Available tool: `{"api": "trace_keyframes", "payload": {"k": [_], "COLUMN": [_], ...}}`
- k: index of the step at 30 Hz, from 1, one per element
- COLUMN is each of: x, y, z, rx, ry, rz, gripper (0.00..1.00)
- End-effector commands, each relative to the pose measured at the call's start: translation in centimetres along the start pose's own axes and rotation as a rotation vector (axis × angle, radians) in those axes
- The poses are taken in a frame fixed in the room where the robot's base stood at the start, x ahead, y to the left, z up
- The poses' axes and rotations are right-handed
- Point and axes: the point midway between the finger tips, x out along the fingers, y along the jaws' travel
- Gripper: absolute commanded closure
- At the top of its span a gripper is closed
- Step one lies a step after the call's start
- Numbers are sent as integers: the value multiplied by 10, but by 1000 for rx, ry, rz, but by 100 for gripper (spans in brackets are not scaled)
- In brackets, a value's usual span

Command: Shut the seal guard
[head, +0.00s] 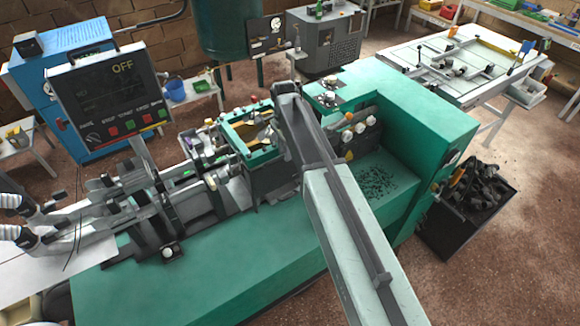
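The green paper-plug machine (235,267) fills the middle of the head view. On it, a small green frame (236,133) stands open at the top, with yellowish parts inside. I cannot tell for sure which part is the seal guard, or whether it is open. A long pale beam with a grey upper part crosses from the bottom right to the machine's middle and hides part of it. I make out no gripper fingers, and nothing is seen held.
A control panel (108,90) reading OFF stands at the left. Grey rollers and brackets (150,197) lie along the machine's left part. A dark bin (466,240) with black scraps stands at the right. A white-framed table (470,90) is behind it. Brown floor shows around the machine.

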Motion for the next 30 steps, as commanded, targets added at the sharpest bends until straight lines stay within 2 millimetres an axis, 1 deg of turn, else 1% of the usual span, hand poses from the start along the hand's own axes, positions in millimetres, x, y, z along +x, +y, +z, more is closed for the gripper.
{"api": "trace_keyframes", "payload": {"k": [5,24,27,30], "x": [-9,-70,-72,-70], "y": [0,0,0,0], "z": [0,0,0,0], "rx": [0,0,0,0], "ry": [0,0,0,0], "rz": [0,0,0,0], "gripper": [75,75,75,75]}}
